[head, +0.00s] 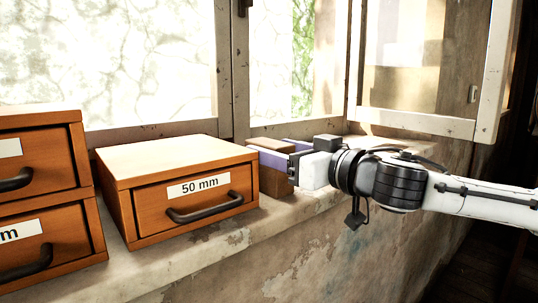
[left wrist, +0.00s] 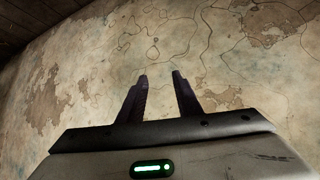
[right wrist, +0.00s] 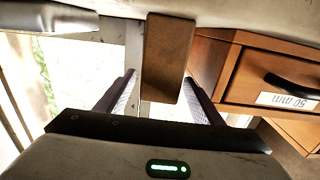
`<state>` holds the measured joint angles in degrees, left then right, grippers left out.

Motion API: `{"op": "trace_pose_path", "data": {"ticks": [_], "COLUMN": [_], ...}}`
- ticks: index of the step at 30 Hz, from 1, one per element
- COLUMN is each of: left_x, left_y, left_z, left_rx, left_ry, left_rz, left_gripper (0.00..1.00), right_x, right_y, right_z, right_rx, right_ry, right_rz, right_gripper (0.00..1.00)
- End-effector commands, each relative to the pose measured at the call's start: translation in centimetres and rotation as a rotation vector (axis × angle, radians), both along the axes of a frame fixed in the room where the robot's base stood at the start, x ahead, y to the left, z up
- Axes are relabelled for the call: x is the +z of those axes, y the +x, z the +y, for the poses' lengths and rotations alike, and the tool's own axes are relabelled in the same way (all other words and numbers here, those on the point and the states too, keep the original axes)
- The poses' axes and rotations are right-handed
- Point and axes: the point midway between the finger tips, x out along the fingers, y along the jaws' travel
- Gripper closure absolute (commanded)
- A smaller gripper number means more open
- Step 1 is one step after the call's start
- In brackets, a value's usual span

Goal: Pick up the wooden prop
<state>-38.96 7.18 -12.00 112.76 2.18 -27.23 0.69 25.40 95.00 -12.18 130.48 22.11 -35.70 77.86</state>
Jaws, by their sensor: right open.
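The wooden prop is a brown block (head: 276,182) on the window sill, just right of the 50 mm drawer box in the head view. In the right wrist view the prop (right wrist: 168,55) lies between the fingertips. My right gripper (head: 272,152) reaches in from the right, its dark purple fingers open on either side of the prop; the right wrist view shows a gap on the left side, and the right finger looks very close to it. The prop's far part is partly hidden by the fingers. My left gripper (left wrist: 160,77) is open and empty, facing a stained, cracked wall.
The 50 mm drawer box (head: 180,190) stands close beside the prop on the sill (head: 200,245). Stacked drawer boxes (head: 45,195) stand at the left. The window frame (head: 241,70) rises behind, and an open casement (head: 425,120) stands behind my right arm.

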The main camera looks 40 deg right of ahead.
Motion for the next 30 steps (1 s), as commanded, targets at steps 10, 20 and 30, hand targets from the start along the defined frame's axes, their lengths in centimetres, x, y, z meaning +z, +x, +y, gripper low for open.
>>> {"op": "trace_pose_path", "data": {"ticks": [10,20,30], "left_x": [1.4,1.1,1.1], "left_y": [-0.7,-1.1,-1.2], "left_z": [1.5,1.6,1.4], "left_rx": [0.02,0.02,0.016], "left_ry": [0.014,0.015,0.013], "left_rz": [0.02,0.026,0.028], "left_gripper": [0.69,0.69,0.69], "right_x": [0.3,0.0,0.1], "right_y": [2.3,2.4,2.4], "right_z": [0.1,0.1,0.1], "right_rx": [-0.001,-0.001,-0.001], "right_ry": [0.002,-0.002,-0.002], "right_rz": [-0.001,0.0,-0.003], "right_gripper": [0.39,0.44,0.92]}}
